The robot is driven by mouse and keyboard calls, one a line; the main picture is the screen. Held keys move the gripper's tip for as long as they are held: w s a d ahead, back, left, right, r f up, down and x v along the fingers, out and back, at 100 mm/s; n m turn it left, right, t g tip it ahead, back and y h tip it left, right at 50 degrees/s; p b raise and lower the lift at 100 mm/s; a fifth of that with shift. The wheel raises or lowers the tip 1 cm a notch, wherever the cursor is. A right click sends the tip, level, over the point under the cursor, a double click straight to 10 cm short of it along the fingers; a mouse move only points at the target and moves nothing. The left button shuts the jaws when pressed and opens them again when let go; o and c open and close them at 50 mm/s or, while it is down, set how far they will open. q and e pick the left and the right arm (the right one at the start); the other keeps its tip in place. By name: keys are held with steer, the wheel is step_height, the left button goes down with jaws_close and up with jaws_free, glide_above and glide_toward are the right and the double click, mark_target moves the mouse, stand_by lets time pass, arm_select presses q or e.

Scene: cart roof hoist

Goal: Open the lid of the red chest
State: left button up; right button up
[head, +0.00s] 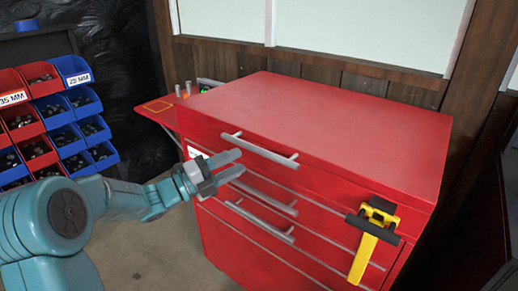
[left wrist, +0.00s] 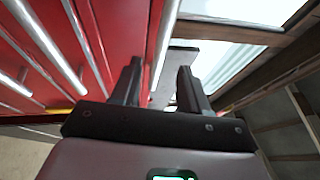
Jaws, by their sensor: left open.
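The red chest (head: 340,110) stands in the middle of the head view, with a flat top that lies closed. A silver bar handle (head: 260,149) runs along the upper front, and drawers with similar handles are below. My left gripper (head: 239,162) is open and empty, in front of the chest's upper left front, close below the top handle. In the left wrist view its two dark fingers (left wrist: 157,80) stand apart, with the red chest front (left wrist: 112,22) and bar handles to the left. I cannot tell whether a finger touches the chest. My right gripper is not in view.
A yellow and black tool (head: 368,243) hangs on the chest's right front. A red side shelf (head: 150,108) with small items sticks out at the left. Blue and red parts bins (head: 50,110) stand at far left. A wooden wall with pale panels (head: 365,30) is behind.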

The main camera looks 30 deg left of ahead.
mark_target(256, 152)
arm_select(q)
steer(key=shift+p+x, duration=0.4)
steer(key=shift+x, duration=3.45)
steer(key=shift+d, duration=0.1)
steer(key=shift+r, duration=0.1)
jaws_close()
